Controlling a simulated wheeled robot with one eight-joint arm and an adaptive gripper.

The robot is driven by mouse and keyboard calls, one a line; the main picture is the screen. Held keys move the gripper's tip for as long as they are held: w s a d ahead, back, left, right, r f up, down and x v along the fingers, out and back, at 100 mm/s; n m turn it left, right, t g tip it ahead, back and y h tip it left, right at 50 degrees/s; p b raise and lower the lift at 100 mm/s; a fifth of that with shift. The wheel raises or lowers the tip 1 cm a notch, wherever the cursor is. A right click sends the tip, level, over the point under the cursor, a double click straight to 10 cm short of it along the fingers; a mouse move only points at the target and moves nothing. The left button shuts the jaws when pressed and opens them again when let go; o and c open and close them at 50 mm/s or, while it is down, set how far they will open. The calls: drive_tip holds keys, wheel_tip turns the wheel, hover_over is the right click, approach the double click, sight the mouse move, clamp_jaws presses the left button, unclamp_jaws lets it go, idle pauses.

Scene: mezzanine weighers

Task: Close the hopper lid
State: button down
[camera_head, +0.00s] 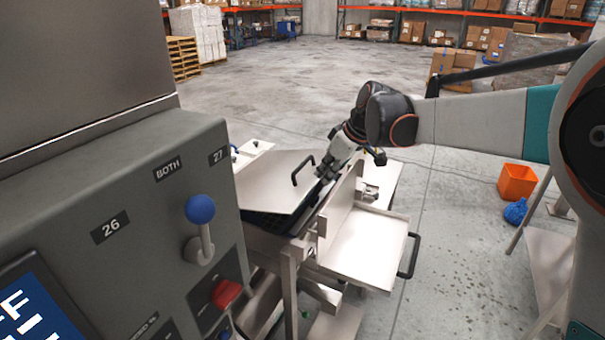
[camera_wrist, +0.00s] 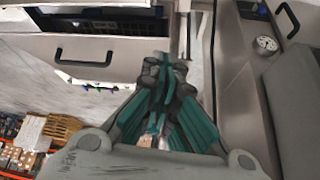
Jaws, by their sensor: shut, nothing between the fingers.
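A flat metal lid (camera_head: 272,185) with a black bar handle (camera_head: 302,170) sits over a dark-bottomed metal hopper (camera_head: 268,222). The lid looks tilted, with a dark gap showing along its near and right edges. My gripper (camera_head: 326,170) is just right of the handle, pointing down at the lid's right edge. Its fingers are together and empty. I cannot tell whether they touch the lid. In the wrist view, the closed gripper (camera_wrist: 165,72) fills the middle, and a metal panel with a black handle (camera_wrist: 85,55) shows at upper left.
A second flat metal panel (camera_head: 365,245) with a black handle juts out right of an upright plate (camera_head: 340,215). A grey control box (camera_head: 125,225) with a blue-knobbed lever (camera_head: 200,212) stands close at left. An orange bin (camera_head: 517,181) is on open floor at right.

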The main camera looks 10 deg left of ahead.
drive_tip(key=w+a+n+p, duration=0.2)
drive_tip(key=w+a+p, duration=0.1)
drive_tip(key=w+a, duration=0.2)
drive_tip(key=g, duration=0.1)
hover_over(286, 208)
drive_tip(key=d, duration=0.2)
drive_tip(key=shift+y, duration=0.3)
drive_tip(key=f, duration=0.9)
drive_tip(key=shift+s+a+f, duration=0.2)
drive_tip(key=shift+f, duration=0.15)
drive_tip(key=f, duration=0.3)
drive_tip(key=shift+s+d+p, duration=0.1)
drive_tip(key=shift+d+p, duration=0.25)
drive_tip(key=shift+p, duration=0.05)
drive_tip(key=shift+f, duration=0.55)
drive_tip(key=shift+d, duration=0.1)
